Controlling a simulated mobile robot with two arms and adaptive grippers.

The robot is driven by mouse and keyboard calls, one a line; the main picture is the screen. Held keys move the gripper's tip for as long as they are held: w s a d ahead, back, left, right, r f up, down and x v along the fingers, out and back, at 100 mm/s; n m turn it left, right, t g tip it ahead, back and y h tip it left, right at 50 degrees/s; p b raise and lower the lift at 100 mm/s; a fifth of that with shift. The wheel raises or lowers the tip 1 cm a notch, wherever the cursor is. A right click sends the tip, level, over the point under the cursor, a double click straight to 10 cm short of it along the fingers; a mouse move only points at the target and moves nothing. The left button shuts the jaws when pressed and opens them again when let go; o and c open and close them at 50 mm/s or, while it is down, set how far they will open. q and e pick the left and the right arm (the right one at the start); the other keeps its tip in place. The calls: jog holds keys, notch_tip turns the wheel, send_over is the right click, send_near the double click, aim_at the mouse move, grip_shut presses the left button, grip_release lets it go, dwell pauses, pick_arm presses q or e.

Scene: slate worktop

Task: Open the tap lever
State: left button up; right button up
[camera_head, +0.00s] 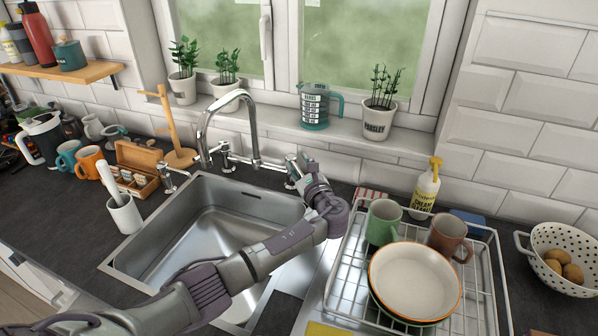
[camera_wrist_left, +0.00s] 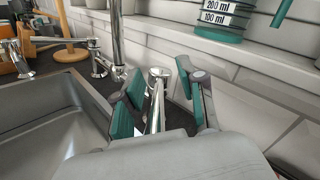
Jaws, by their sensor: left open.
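The chrome tap (camera_head: 240,100) has a tall curved spout behind the sink, and it also shows in the left wrist view (camera_wrist_left: 115,30). A left tap handle (camera_head: 228,160) stands beside the spout. The right tap lever (camera_head: 290,172) is partly hidden by my left gripper (camera_head: 304,166). In the left wrist view, my left gripper (camera_wrist_left: 160,95) is open, with its teal-padded fingers on either side of the chrome lever (camera_wrist_left: 157,95). I cannot tell whether a finger touches the lever. My right gripper is not in view.
The steel sink (camera_head: 215,215) lies under my left arm and looks empty. A dish rack (camera_head: 345,260) with bowls and mugs stands to the right, near my wrist. A teal measuring jug (camera_head: 315,108) and potted plants line the sill.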

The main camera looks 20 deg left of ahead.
aim_at(299, 170)
pick_arm(q)
notch_tip(299, 170, up, 8)
jog(key=shift+f, duration=0.2)
